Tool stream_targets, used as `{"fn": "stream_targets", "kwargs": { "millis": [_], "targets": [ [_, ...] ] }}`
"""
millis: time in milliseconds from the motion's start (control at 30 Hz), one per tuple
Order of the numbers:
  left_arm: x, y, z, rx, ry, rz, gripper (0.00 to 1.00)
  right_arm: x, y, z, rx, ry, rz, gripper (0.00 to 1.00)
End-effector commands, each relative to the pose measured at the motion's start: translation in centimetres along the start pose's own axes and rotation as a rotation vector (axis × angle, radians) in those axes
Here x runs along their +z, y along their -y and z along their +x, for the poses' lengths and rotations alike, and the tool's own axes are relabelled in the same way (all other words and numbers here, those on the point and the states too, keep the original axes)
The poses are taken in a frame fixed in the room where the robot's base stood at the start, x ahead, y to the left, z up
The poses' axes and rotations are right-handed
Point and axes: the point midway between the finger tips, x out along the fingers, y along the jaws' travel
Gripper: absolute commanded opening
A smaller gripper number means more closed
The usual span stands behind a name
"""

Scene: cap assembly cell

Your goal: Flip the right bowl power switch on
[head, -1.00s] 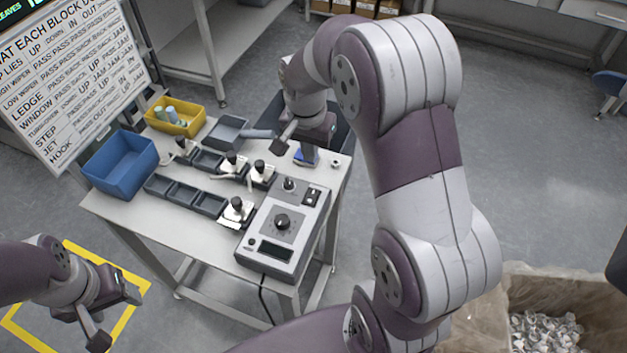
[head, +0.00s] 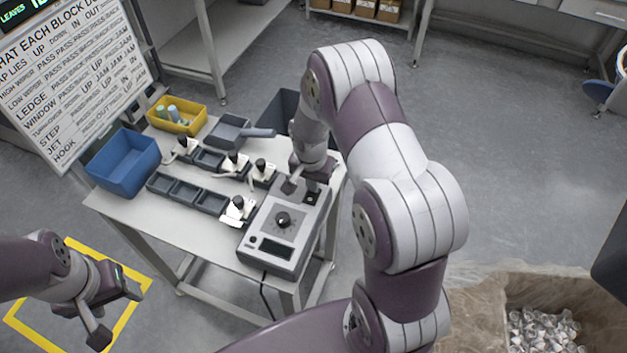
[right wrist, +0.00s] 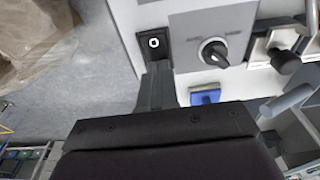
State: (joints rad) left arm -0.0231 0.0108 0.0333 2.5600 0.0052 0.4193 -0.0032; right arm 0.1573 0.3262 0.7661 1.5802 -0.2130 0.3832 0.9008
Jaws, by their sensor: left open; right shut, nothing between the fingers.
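The grey control box (head: 284,232) stands at the front right of the table, with a round black dial (head: 283,219) on its top. A black switch plate (head: 311,195) sits at its far right corner. My left gripper (head: 116,312) is open and empty, off the table.
A blue bin (head: 122,163), a yellow bin (head: 177,117) and dark trays (head: 187,195) with several small fixtures fill the table's left and middle. A lined carton (head: 540,290) of white parts stands at the lower right.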

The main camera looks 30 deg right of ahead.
Motion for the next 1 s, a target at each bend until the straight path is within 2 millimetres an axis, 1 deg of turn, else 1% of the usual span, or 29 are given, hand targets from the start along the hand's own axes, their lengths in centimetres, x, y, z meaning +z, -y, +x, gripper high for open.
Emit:
{"fn": "stream_targets", "kwargs": {
  "millis": [233, 333, 367, 400, 633, 1000],
  "targets": [
    [0.0, 0.0, 0.1, 0.000, 0.000, 0.000, 0.63, 0.0, 0.0, 0.1, 0.000, 0.000, 0.000, 0.00],
    [0.1, 0.0, 1.1, 0.000, 0.000, 0.000, 0.63, -0.1, 0.0, 1.1, 0.001, 0.001, 0.001, 0.00],
    [0.1, 0.0, 0.6, 0.000, 0.000, 0.000, 0.63, -0.1, 0.0, 0.6, 0.000, 0.000, 0.001, 0.00],
    [0.1, 0.0, 0.5, 0.000, 0.000, 0.000, 0.63, -0.1, 0.0, 0.5, 0.001, 0.001, 0.001, 0.00],
    [0.1, 0.0, 0.5, 0.000, 0.000, 0.000, 0.63, 0.1, -0.1, 0.6, 0.003, 0.004, 0.000, 0.00],
    [0.0, 0.0, 0.3, 0.000, 0.000, 0.000, 0.63, 1.6, -0.1, 0.0, 0.005, 0.006, -0.001, 0.00]
  ]
}}
